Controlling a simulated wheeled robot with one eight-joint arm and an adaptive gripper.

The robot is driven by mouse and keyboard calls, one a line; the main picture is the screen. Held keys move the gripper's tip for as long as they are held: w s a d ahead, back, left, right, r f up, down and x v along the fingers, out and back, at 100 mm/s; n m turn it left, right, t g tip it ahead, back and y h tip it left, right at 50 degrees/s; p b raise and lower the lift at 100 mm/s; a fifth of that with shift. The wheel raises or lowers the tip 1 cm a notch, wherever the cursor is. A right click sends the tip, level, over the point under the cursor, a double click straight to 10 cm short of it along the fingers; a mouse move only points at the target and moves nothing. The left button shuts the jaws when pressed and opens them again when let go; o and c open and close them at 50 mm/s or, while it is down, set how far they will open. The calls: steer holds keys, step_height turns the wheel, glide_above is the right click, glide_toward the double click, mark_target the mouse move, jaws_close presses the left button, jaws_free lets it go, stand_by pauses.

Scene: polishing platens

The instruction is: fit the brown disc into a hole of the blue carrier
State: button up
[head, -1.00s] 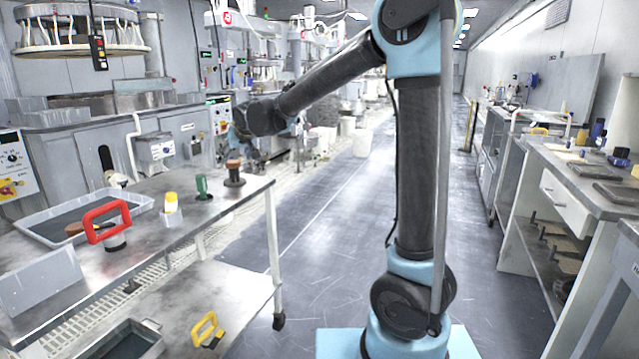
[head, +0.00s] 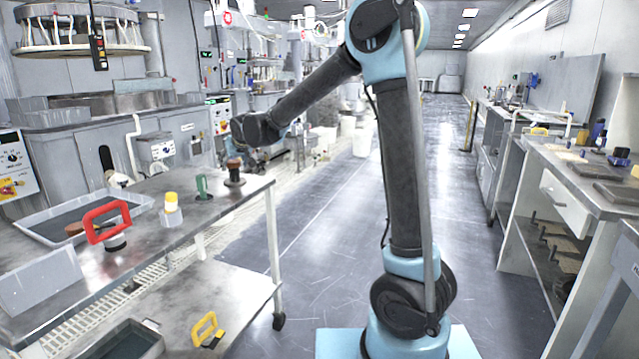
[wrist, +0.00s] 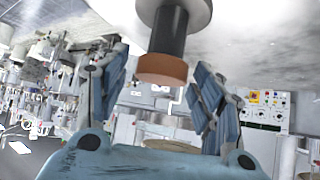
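A short dark post with a brown disc-like top (head: 234,163) stands upright on the steel table at its far right corner. In the wrist view, which looks upside down, the brown top (wrist: 162,69) lies between the two fingers, with the dark post and pale base above it in the picture. My gripper (wrist: 158,66) is open, its blue-grey fingers spread on either side with no clear contact. In the head view my gripper (head: 249,155) is small and partly hidden beside the post. Another brown round thing (head: 75,228) shows at the grey tray. I cannot identify a blue carrier.
The steel table (head: 150,245) also holds a red-handled tool (head: 107,222), a yellow-capped bottle (head: 171,208), a green piece (head: 202,187) and the grey tray (head: 40,222). A yellow handle (head: 206,328) is on the lower shelf. Floor is clear between the benches.

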mark_target(234, 162)
steer(key=c, duration=0.7)
steer(key=shift+s+r, duration=0.1)
steer(key=shift+r, duration=3.4)
